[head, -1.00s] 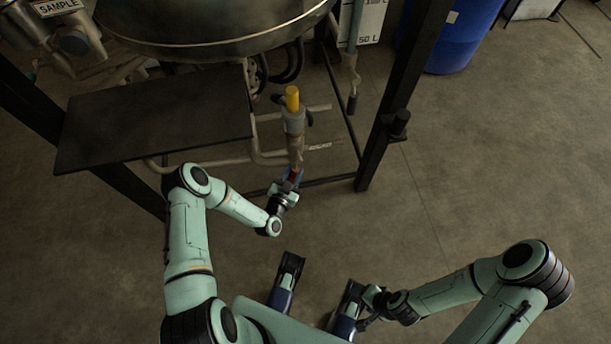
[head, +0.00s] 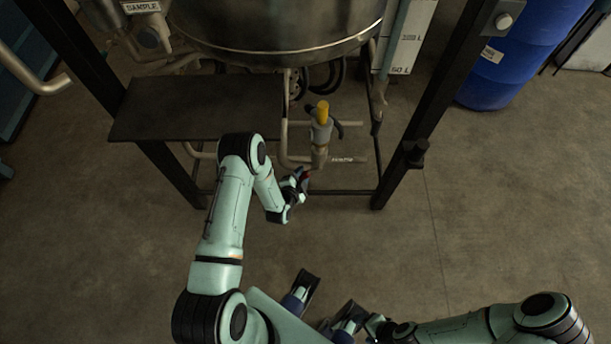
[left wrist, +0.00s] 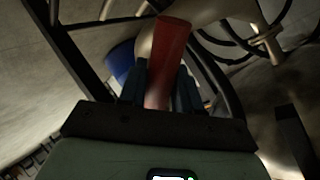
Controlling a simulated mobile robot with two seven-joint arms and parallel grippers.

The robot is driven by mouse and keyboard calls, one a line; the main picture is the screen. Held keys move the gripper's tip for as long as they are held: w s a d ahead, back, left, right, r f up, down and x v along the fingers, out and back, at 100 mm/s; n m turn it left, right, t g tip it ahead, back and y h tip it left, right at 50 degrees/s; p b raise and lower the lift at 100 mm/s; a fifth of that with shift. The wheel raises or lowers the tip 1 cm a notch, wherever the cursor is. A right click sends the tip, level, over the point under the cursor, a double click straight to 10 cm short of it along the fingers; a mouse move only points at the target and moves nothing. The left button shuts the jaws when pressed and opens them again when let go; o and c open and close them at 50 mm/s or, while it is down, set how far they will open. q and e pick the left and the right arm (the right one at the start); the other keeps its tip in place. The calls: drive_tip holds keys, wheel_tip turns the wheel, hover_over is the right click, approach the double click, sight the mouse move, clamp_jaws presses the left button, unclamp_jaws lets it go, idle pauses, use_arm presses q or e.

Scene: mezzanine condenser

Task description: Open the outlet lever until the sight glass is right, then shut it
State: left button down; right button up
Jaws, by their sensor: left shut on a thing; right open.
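The red outlet lever (left wrist: 168,60) stands between the two dark fingers of my left gripper (left wrist: 160,85) in the left wrist view. In the head view my left gripper (head: 302,176) is shut on the lever, just below and left of the yellow-topped outlet valve (head: 321,130). Most of the lever is hidden there. The sight glass tube (head: 388,45) runs beside a white scale board (head: 410,40) marked in litres. I cannot read its level. My right gripper (head: 364,325) is open at the bottom edge, low and away from the valve, partly cut off.
A steel vessel (head: 270,35) hangs above the valve. A dark flat plate (head: 195,108) lies left of the valve. Black frame posts (head: 425,120) stand on both sides. A blue drum (head: 515,60) stands at the back right. The floor at right is clear.

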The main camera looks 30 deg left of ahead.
use_arm(q)
drive_tip(key=r+m+g+y, duration=0.1)
drive_tip(key=a+r+m+y+p, duration=0.1)
drive_tip(key=r, duration=0.1)
drive_tip(key=shift+s+g, duration=0.2)
drive_tip(key=shift+g, duration=0.2)
drive_tip(key=shift+a+r+m+g+y+p, duration=0.2)
drive_tip(key=shift+r+m+g+y+p, duration=0.3)
drive_tip(key=shift+r+m+y+p, duration=0.25)
drive_tip(key=shift+r, duration=0.15)
drive_tip(key=c, duration=0.9)
unclamp_jaws()
drive_tip(key=shift+s, duration=0.1)
drive_tip(key=shift+s+d+r, duration=0.15)
drive_tip(key=shift+s+d, duration=0.2)
drive_tip(key=v, duration=1.2)
drive_tip(key=shift+r, duration=0.15)
